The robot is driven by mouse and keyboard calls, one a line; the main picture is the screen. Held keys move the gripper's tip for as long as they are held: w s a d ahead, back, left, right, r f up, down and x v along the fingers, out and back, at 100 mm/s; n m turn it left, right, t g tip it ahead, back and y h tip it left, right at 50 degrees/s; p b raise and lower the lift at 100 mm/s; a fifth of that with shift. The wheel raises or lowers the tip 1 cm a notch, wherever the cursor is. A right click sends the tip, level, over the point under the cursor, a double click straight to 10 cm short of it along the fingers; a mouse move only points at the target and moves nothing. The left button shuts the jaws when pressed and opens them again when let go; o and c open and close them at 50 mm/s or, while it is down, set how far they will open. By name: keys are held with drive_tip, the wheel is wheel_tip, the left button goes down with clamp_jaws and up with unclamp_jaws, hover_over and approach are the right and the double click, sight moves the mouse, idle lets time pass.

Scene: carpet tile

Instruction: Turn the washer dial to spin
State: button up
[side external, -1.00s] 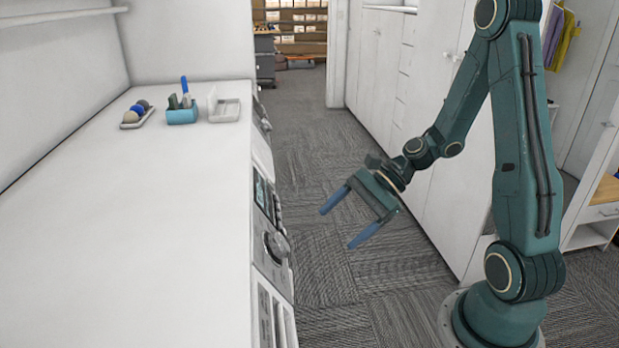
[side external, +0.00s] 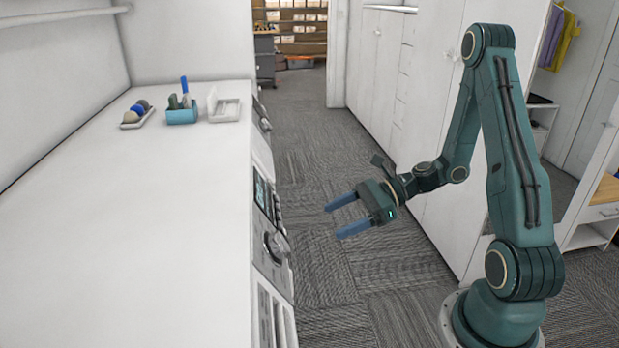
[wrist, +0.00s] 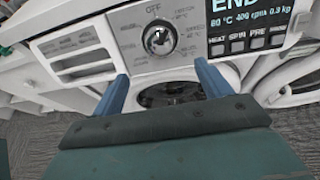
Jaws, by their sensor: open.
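The washer dial (side external: 275,246) is a round silver knob on the front control panel of the near washer. In the wrist view the dial (wrist: 159,37) sits above and between my two fingers, with small printed marks around it that are too small to read surely. The lit display (wrist: 245,27) to its right reads "END" and "80 °C 400 rpm 0.3 kg". My gripper (side external: 340,217) is open and empty, with blue fingers pointing toward the washer front. It is apart from the dial, over the aisle. In the wrist view the fingers of my gripper (wrist: 161,85) show on both sides.
A white counter (side external: 130,230) runs above the washers. A blue caddy (side external: 181,115), a tray with balls (side external: 137,114) and a white dish (side external: 224,109) stand at its far end. White cabinets (side external: 378,60) line the aisle's right side. The carpeted aisle (side external: 315,170) is clear.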

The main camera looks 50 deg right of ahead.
sight(288, 242)
drive_tip(key=shift+x, duration=6.5)
drive_tip(key=shift+f, duration=0.15)
drive_tip(key=shift+s, duration=0.1)
drive_tip(key=c, duration=1)
